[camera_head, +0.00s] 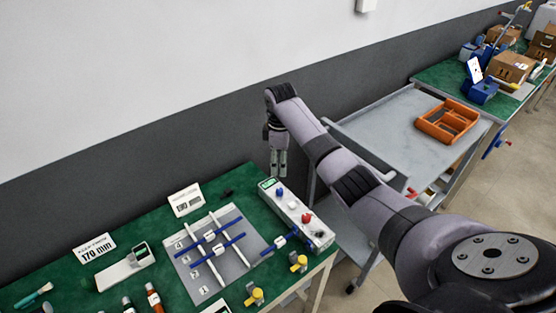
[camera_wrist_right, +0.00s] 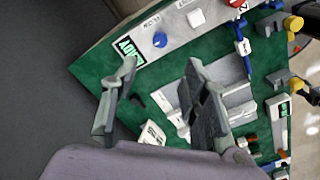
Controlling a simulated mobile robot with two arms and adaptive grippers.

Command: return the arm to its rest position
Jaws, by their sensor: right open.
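My right arm reaches in from the right of the head view. My right gripper (camera_head: 278,170) points down at the back right end of the green bench (camera_head: 240,187), just behind a white control box (camera_head: 297,215) with coloured knobs. In the right wrist view the gripper (camera_wrist_right: 165,85) is open, its two fingers apart with nothing between them. The control box (camera_wrist_right: 180,28) lies beyond the fingertips there. My left gripper is not in view.
A grey board (camera_head: 232,262) with blue bars lies on the bench, near yellow-topped parts (camera_head: 298,262) and signs (camera_head: 185,200). A grey cart (camera_head: 385,130) with an orange tray (camera_head: 447,120) stands to the right. The wall (camera_head: 150,140) rises behind.

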